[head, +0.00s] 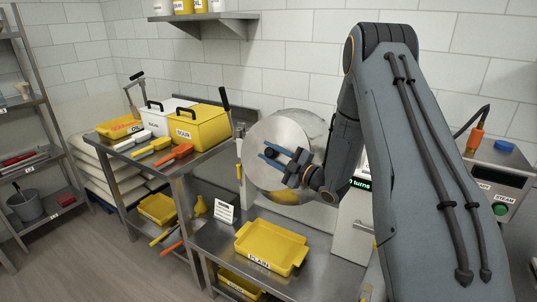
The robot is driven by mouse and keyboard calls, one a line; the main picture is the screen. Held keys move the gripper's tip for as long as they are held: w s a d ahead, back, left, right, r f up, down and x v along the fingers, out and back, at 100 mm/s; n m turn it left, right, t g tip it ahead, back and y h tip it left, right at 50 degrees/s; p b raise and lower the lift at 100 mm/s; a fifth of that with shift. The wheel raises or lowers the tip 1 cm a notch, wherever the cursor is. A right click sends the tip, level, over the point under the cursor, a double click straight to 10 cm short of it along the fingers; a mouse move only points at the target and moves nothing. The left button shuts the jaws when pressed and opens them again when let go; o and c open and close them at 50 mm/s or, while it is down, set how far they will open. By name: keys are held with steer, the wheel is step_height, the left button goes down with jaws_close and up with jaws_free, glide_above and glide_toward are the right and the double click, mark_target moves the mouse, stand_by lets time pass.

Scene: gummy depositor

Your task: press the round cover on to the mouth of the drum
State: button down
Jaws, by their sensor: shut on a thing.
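The round cover (276,127) is a shiny steel disc, seen upright and a little tilted, in front of the drum. My gripper (270,154), with blue fingers, is shut on the dark knob at the middle of the cover. The drum (318,126) is a steel cylinder on the steel bench; only its right side shows behind the cover. Its mouth is hidden by the cover, and I cannot tell whether the cover touches the rim or stands apart from it.
A yellow tray (270,248) lies on the bench below the drum. A small white sign (226,207) stands left of it. A table with yellow and white lidded boxes (200,128) is at left. A machine with a green button (499,210) is at right. Bare floor shows at lower left.

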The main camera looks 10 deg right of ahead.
steer(key=shift+w+d, duration=0.15)
steer(key=shift+w+d+f+b, duration=0.15)
steer(key=shift+w+f+b, duration=0.05)
steer(key=shift+b, duration=0.15)
stand_by(0.3)
steer(key=c, duration=1.3)
jaws_free()
steer(key=shift+o, duration=0.2)
steer(key=shift+s+f, duration=0.1)
steer(key=shift+s, duration=0.05)
steer(key=b+v, duration=0.2)
steer(key=v, duration=0.5)
steer(key=shift+s+d, duration=0.2)
steer(key=shift+s, duration=0.05)
steer(key=shift+s, duration=0.1)
